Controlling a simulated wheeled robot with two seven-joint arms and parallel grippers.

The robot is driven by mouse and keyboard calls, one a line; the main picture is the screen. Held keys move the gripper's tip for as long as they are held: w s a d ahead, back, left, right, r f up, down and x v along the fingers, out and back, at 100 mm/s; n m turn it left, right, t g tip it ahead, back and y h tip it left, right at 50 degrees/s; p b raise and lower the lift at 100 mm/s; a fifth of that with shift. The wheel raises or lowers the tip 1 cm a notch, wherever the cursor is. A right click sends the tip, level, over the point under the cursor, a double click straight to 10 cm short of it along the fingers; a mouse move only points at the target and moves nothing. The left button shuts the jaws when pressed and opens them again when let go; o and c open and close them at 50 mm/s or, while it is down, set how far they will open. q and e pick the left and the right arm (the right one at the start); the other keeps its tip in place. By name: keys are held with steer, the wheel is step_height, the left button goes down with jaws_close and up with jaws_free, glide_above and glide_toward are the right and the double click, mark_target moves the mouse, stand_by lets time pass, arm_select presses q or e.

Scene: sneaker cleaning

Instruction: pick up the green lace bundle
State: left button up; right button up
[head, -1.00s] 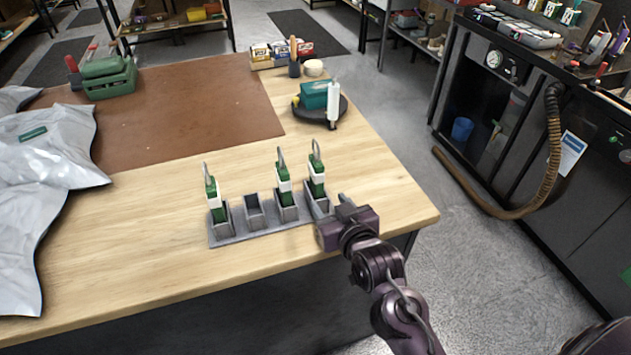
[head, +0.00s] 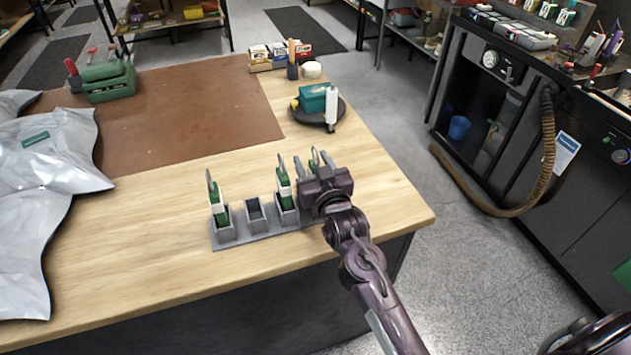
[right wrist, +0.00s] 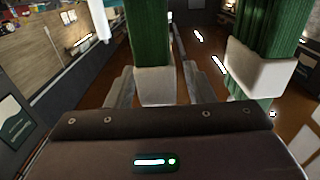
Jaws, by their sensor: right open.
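Green lace bundles with white bands stand upright in a grey slotted rack (head: 272,235). One is the left bundle (head: 215,200) and another is the inner right bundle (head: 283,183). The rightmost bundle (head: 314,163) is mostly hidden behind my right gripper (head: 312,159). In the right wrist view this green bundle (right wrist: 151,40) stands between the two open fingers of my right gripper (right wrist: 155,65); its white band is low between them. A second green bundle (right wrist: 268,30) is just outside the right finger. My left gripper is not in view.
One rack slot (head: 256,212) is empty. Silver bags (head: 45,180) lie on the left of the wooden table (head: 375,190). A round dark stand (head: 318,115) holds a teal box and a white bottle. The table's right front is clear.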

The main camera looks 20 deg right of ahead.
jaws_close()
stand_by(0.3)
